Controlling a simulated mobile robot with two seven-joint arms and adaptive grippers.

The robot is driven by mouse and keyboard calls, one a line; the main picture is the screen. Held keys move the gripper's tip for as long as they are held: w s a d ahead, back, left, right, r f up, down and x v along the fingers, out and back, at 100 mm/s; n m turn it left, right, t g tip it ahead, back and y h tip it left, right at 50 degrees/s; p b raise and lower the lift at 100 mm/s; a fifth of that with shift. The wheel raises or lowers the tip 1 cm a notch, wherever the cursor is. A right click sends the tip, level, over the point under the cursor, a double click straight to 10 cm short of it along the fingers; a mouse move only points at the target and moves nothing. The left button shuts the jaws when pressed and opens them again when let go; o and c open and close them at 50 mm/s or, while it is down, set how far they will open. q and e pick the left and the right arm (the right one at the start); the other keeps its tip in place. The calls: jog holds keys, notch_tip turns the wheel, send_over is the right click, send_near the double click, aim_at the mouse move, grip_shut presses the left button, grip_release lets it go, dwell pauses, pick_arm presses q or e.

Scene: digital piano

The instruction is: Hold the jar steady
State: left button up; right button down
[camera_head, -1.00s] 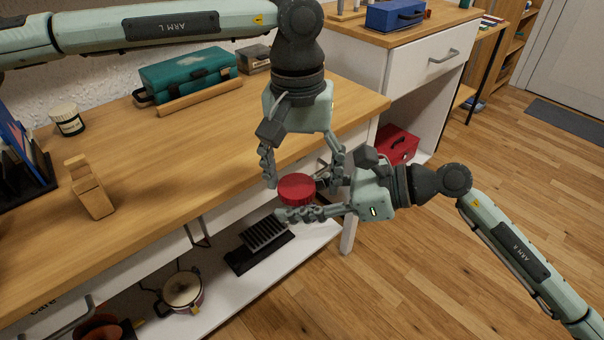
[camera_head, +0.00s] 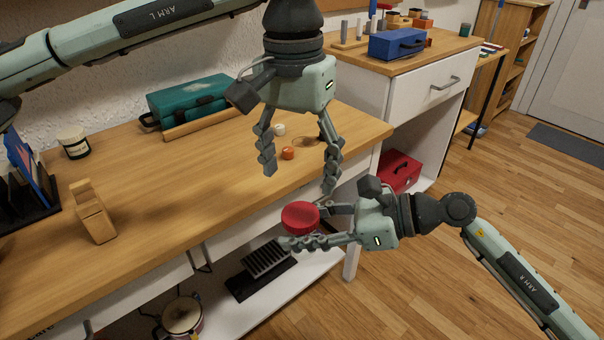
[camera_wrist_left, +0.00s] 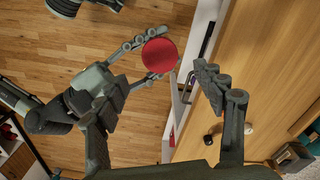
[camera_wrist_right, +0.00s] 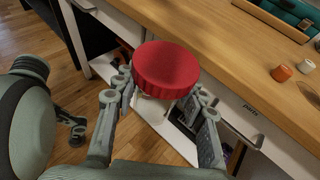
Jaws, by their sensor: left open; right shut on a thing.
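The jar shows mainly as its round red lid (camera_head: 300,217) in the head view, just off the front edge of the workbench. My right gripper (camera_head: 312,226) is shut on the jar from the right, below the lid. In the right wrist view the ribbed red lid (camera_wrist_right: 166,68) sits on a pale body (camera_wrist_right: 150,108) between the fingers. My left gripper (camera_head: 299,178) is open and empty, above the jar and apart from it. In the left wrist view the lid (camera_wrist_left: 160,55) lies beyond the open fingers. Most of the jar's body is hidden.
The wooden workbench (camera_head: 150,215) holds a teal toolbox (camera_head: 190,100), a wooden block (camera_head: 92,212), a small orange item (camera_head: 288,153) and a white one (camera_head: 279,130). A black ribbed item (camera_head: 262,268) and a pot (camera_head: 182,318) are on the lower shelf. Floor is clear at right.

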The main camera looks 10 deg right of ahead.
aim_at(300, 214)
pick_arm(q)
notch_tip(300, 214, down, 8)
jog(key=shift+r, duration=0.25)
jog(key=shift+c, duration=0.6)
jog(key=c, duration=1.1)
jog(key=n, duration=0.6)
jog(key=shift+n, duration=0.4)
jog(key=o, duration=1.3)
jog(key=shift+c, duration=0.2)
jog(key=shift+r, duration=0.1)
